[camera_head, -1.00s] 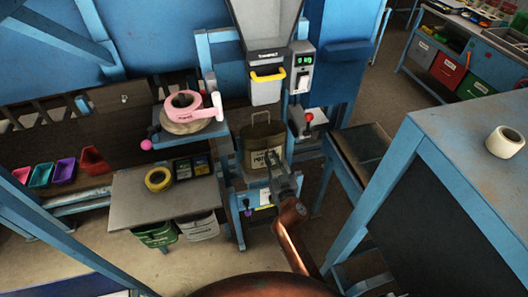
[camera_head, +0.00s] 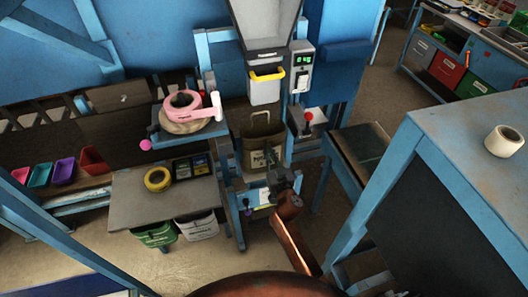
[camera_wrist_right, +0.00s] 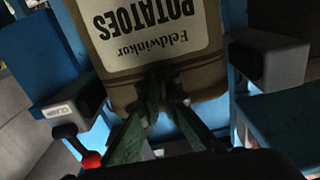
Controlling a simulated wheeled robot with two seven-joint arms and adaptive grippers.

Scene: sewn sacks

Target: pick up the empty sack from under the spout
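The brown sack (camera_head: 256,135) stands upright below the spout (camera_head: 265,88), its top open with a handle loop showing. Its pale label reads Feldwinkor POTATOES and appears upside down in the right wrist view (camera_wrist_right: 150,28). My right gripper (camera_head: 271,160) is at the lower front of the sack. In the right wrist view its two fingertips (camera_wrist_right: 158,88) come close together on the cloth below the label and look shut on it. The cloth between the tips is dark and partly hidden. My left gripper is not in view.
A control box (camera_head: 301,68) and a red-knobbed lever (camera_head: 308,118) are right of the sack. A grey table (camera_head: 140,205) holds a yellow tape roll (camera_head: 158,179). A blue bench (camera_head: 460,130) stands at right.

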